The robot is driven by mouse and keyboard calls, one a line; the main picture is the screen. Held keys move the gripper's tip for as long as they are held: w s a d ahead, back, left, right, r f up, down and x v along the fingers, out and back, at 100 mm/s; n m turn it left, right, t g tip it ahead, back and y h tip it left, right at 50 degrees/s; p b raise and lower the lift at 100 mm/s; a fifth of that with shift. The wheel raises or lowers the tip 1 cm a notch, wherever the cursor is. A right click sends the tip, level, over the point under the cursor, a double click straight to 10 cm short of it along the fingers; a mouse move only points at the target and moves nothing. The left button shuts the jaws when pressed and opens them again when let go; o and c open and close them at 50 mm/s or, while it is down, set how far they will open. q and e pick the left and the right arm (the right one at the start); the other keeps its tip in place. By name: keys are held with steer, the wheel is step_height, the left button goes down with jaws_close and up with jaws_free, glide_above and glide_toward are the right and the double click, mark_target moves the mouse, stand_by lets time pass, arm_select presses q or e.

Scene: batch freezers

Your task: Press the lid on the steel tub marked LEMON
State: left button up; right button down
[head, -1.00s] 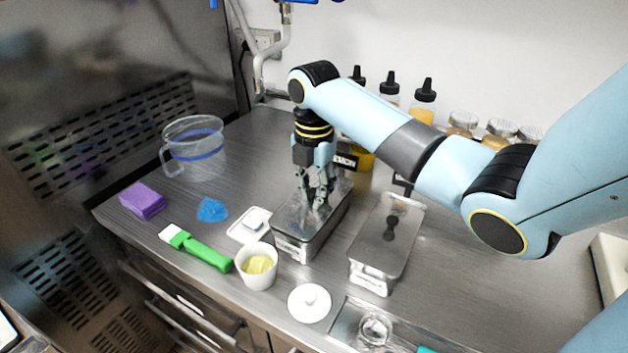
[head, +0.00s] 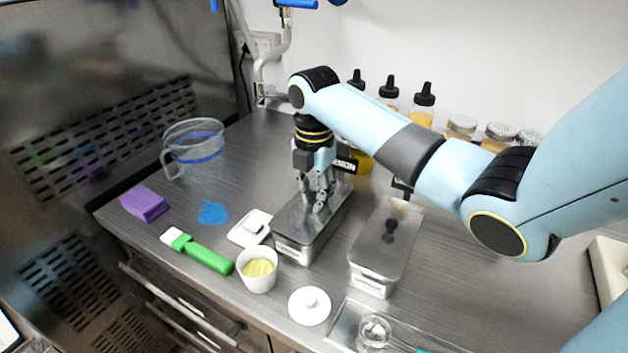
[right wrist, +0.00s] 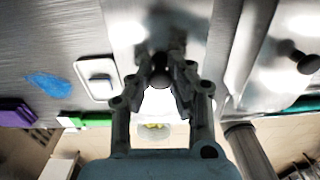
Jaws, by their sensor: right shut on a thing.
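The steel tub (head: 318,247) stands under my right gripper, with a lid (head: 291,222) lying over its top. A black tag (head: 346,163) behind it reads "MON", its start hidden by my gripper. The small label on the tub's front is too small to read. My right gripper (head: 320,208) points down at the middle of the lid. In the right wrist view, its fingertips are shut on the lid's dark knob (right wrist: 160,72). Whether the lid's rim is fully seated cannot be told. My left gripper is out of view.
A second steel tub (head: 372,283) with a black-knobbed lid stands close on the right. In front are a white cup (head: 257,279), a white round lid (head: 309,306) and a green-handled brush (head: 207,257). Bottles (head: 424,105) and jars line the wall. A clear jug (head: 193,150) stands left.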

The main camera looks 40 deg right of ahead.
steer(key=shift+r+p, duration=0.1)
steer(key=shift+p, duration=0.3)
steer(key=shift+f, duration=0.25)
stand_by(1.2)
steer(key=shift+p, duration=0.6)
steer(key=c, duration=0.7)
jaws_free()
steer(key=shift+r, duration=0.1)
step_height(320, 180, up, 2)
steer(key=p, duration=0.3)
steer(key=shift+r, duration=2.4)
